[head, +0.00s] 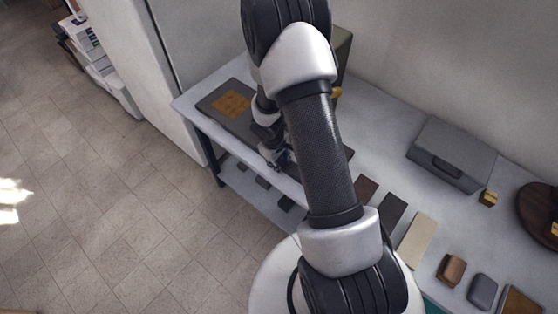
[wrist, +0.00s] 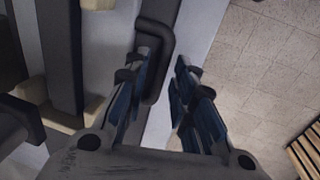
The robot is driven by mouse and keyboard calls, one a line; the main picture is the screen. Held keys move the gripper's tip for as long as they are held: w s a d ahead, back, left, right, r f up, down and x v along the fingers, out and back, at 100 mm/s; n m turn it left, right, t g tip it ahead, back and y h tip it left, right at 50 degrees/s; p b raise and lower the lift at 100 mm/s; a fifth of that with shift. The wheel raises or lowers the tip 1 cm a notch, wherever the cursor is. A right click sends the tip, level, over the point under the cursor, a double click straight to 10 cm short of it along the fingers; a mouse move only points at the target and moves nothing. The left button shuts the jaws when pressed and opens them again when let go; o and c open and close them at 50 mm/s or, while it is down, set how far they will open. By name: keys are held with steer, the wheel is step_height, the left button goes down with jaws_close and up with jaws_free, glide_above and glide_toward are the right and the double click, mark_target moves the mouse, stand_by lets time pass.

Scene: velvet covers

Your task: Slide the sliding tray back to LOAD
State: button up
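In the wrist view a dark U-shaped handle (wrist: 166,45) stands out at the edge of a pale surface. I take it for the sliding tray's handle, but cannot be sure. My gripper (wrist: 165,62) is open, its blue-padded fingers on either side of the handle's end, with a gap at the right finger. In the head view my gripper (head: 278,158) is at the front edge of a long dark-grey base (head: 215,102) with an orange-brown square (head: 232,104) at its left. My arm hides much of this base. The tray's outline and any LOAD marking cannot be made out.
The base lies on a pale table (head: 190,101) with a lower shelf. A grey case (head: 451,152), a pale block (head: 416,240) and other small blocks are to the right. Tiled floor (head: 110,210) in front of the table is open. Slatted wood (wrist: 306,150) shows at lower right in the wrist view.

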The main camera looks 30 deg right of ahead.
jaws_close()
stand_by(0.5)
